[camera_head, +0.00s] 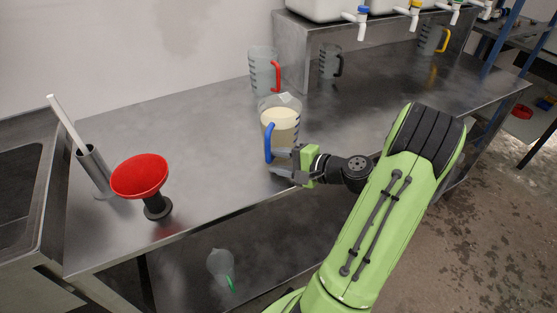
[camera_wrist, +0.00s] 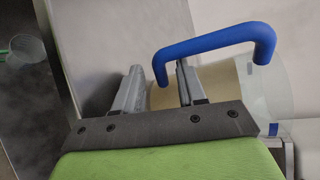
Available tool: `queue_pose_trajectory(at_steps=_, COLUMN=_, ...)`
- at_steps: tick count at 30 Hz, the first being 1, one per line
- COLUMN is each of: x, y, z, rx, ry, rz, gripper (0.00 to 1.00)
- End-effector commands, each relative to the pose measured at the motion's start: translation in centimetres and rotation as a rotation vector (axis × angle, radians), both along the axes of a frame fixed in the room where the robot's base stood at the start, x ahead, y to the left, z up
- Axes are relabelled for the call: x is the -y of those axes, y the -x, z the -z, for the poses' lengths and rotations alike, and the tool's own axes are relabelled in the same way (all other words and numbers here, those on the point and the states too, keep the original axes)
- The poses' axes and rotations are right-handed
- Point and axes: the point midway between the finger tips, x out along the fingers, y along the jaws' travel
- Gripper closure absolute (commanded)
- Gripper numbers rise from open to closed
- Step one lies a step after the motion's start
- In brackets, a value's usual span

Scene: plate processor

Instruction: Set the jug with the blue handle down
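The jug with the blue handle (camera_head: 281,125) holds a pale liquid and appears upright on the steel table (camera_head: 205,120), near its front edge. My gripper hides part of its base, so I cannot fully see the contact. Its blue handle (camera_head: 268,143) faces front left and shows large in the wrist view (camera_wrist: 215,40). My gripper (camera_head: 281,163) is at the lower part of the handle. In the wrist view, the fingers (camera_wrist: 160,85) stand apart with one end of the handle between them, and a narrow gap shows beside it.
A red-handled jug (camera_head: 263,72) stands just behind. A dark-handled jug (camera_head: 330,61) and a yellow-handled jug (camera_head: 432,39) stand under the raised shelf with taps. A red funnel (camera_head: 140,176) is at the left. A green-handled jug (camera_head: 221,266) is below. The table's left middle is clear.

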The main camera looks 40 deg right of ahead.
Motion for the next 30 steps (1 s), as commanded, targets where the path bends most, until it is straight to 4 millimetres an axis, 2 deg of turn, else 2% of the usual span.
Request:
queue_pose_trajectory(at_steps=5, x=0.0, y=0.0, z=-0.4, rx=0.0, ry=0.001, rz=0.0, gripper=0.6)
queue_pose_trajectory(at_steps=7, x=0.3, y=0.8, z=-0.6, rx=-0.001, ry=0.0, rz=0.004, gripper=0.6)
queue_pose_trajectory(at_steps=15, x=2.3, y=7.2, z=-2.7, rx=-0.001, ry=0.0, rz=0.006, gripper=0.6)
queue_pose_trajectory(at_steps=21, x=3.2, y=10.5, z=-3.5, rx=0.0, ry=0.0, rz=0.003, gripper=0.6)
queue_pose_trajectory(at_steps=27, x=3.3, y=11.1, z=-3.6, rx=-0.001, ry=0.001, rz=-0.003, gripper=0.6)
queue_pose_trajectory(at_steps=30, x=1.9, y=9.9, z=-3.7, rx=-0.041, ry=0.04, rz=-0.063, gripper=0.6)
